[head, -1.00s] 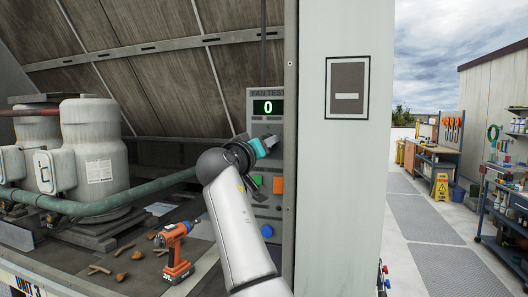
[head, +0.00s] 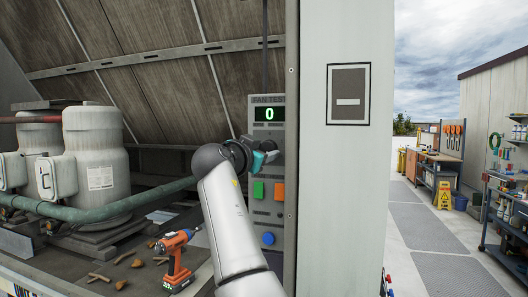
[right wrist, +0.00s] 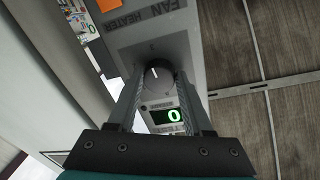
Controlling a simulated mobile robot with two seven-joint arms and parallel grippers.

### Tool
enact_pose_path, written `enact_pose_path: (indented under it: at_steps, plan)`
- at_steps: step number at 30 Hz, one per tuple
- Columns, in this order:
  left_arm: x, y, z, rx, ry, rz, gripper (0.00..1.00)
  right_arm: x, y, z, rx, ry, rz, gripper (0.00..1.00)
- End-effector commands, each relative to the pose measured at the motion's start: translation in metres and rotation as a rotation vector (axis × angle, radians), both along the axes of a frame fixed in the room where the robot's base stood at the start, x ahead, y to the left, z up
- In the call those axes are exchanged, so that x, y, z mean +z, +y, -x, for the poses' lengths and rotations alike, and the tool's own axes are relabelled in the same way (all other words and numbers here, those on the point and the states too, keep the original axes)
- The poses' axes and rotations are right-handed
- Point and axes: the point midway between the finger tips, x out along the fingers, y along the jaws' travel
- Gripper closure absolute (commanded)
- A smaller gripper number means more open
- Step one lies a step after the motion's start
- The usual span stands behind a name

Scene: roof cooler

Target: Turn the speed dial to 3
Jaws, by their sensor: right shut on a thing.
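The grey fan test panel (head: 263,190) stands upright against the wall post. Its green display (head: 269,114) reads 0, and the display also shows in the right wrist view (right wrist: 170,115). The dark round speed dial (right wrist: 156,78) sits beside the display, with a white pointer mark on it. My right gripper (head: 268,150) is at the panel just below the display, its two fingers on either side of the dial and shut on it. In the head view the gripper mostly hides the dial. My left gripper is not in view.
A green button (head: 258,190), an orange button (head: 279,191) and a blue button (head: 268,239) are on the panel below the dial. An orange drill (head: 174,257) stands on the deck at lower left. A green pipe (head: 90,207) runs left of my arm.

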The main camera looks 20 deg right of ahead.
Motion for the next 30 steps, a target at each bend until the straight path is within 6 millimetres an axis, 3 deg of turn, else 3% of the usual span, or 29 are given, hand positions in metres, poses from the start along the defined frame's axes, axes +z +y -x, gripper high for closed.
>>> enact_pose_path:
  at_steps: [23,24,27,30]
  plan:
    - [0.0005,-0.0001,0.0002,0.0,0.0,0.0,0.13,0.0004,0.0002,0.0,0.0,-0.061,-0.091,1.0]
    - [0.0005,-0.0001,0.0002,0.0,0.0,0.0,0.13,0.0003,0.0002,0.0,0.0,-0.061,-0.091,0.47]
    - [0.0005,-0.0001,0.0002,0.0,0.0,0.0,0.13,0.0004,0.0001,0.0,0.0,-0.06,-0.09,0.37]
    - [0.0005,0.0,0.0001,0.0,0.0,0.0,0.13,0.0004,0.0002,0.0,0.0,-0.059,-0.09,0.37]
